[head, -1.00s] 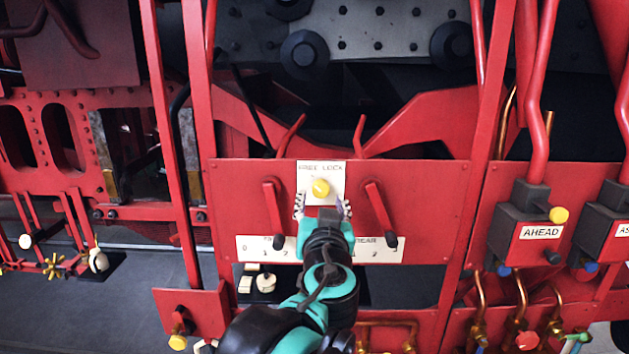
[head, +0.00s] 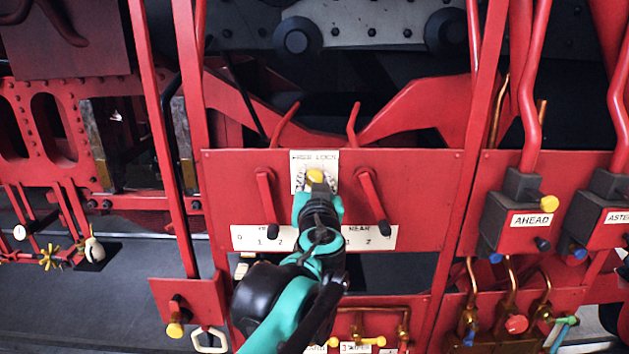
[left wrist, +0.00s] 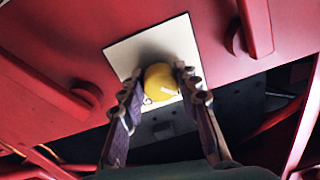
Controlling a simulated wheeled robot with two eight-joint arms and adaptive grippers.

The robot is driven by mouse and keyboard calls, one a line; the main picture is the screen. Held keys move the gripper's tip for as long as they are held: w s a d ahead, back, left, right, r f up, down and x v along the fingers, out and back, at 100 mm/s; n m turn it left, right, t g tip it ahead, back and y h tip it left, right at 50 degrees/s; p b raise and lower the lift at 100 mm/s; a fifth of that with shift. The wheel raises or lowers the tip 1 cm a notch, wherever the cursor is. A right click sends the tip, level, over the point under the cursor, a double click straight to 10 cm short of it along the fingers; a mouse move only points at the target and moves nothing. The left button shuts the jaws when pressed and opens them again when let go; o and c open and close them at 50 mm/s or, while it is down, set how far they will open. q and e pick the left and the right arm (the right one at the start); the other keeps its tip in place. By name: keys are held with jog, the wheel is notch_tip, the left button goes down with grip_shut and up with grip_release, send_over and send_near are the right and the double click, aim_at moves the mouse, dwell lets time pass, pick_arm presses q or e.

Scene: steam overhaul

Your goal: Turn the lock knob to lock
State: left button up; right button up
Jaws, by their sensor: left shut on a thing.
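The lock knob (head: 315,176) is round and yellow, on a pale label plate (head: 298,170) at the upper middle of the red panel. The plate's lettering along its top is too small to read surely now. My left gripper (head: 315,184) reaches up to it from below, its arm covering the panel under the plate. In the left wrist view the yellow knob (left wrist: 160,79) sits between the two fingers (left wrist: 158,88), with a small white mark on its face. The fingers are shut on it from both sides. My right gripper is not in view.
Red levers stand on either side of the plate, left (head: 267,200) and right (head: 373,200), close to my gripper. A white number strip (head: 362,238) runs below them. Boxes marked AHEAD (head: 520,222) and another label (head: 606,218) are at the right.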

pick_arm(q)
jog(key=shift+m, duration=0.4)
jog(key=m, duration=0.3)
jog(key=shift+m+b, duration=0.35)
jog(key=shift+m, duration=0.05)
jog(key=m, duration=0.4)
jog(key=shift+m, duration=0.3)
jog(key=m+b, duration=0.1)
jog(key=m, duration=0.3)
jog(key=shift+a+m, duration=0.1)
jog(key=shift+m, duration=0.2)
jog(key=m, duration=0.4)
jog(key=shift+h, duration=0.3)
jog(key=shift+m, duration=0.4)
jog(key=o, duration=1.1)
jog(key=shift+o, duration=0.2)
